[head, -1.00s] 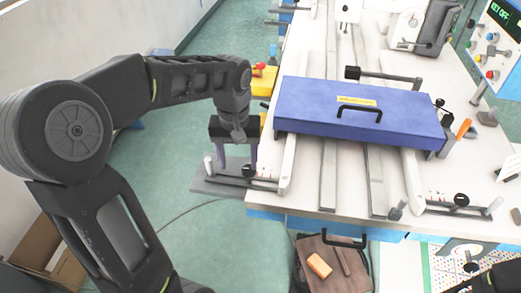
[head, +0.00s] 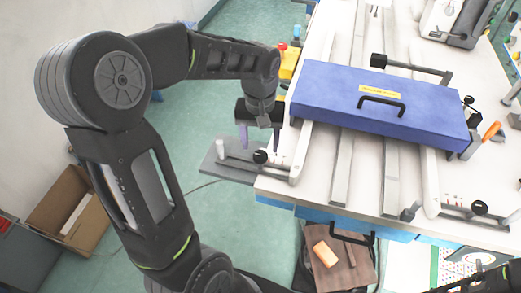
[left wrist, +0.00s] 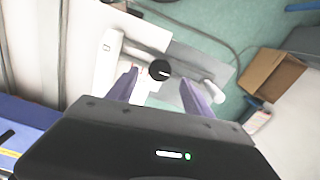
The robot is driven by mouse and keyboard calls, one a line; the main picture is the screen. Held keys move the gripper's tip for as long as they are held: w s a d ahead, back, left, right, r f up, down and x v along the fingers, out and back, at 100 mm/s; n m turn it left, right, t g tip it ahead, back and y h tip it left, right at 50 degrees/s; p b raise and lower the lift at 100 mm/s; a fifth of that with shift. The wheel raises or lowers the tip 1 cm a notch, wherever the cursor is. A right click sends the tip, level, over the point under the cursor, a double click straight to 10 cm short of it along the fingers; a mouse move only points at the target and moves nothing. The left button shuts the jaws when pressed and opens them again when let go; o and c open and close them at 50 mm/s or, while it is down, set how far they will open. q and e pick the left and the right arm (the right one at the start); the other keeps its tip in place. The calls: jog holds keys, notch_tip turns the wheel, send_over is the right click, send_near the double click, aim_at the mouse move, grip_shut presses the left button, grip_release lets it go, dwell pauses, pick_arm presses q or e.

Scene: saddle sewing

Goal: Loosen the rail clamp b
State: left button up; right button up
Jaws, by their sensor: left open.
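Two similar rail clamps with a black knob and white posts show at the front of the white table; no label tells which is b. The left clamp (head: 260,156) sits at the table's front left corner. My left gripper (head: 260,150) is open, pointing down over it, one purple finger on each side of the black knob. In the left wrist view the knob (left wrist: 159,70) shows between the open fingers (left wrist: 158,80); contact cannot be told. A white post (left wrist: 213,92) stands beside the right finger. The right clamp (head: 479,208) is far from this gripper.
A blue cover with a black handle (head: 382,100) lies across the rails right of my left gripper. A brown box with an orange block (head: 325,254) stands below the front edge. An open carton (head: 70,210) is on the floor at left. Part of my right arm shows at lower right.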

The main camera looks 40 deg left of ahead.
aim_at(261, 155)
pick_arm(q)
jog(key=shift+f, duration=2.2)
jog(key=shift+c, duration=0.6)
grip_shut()
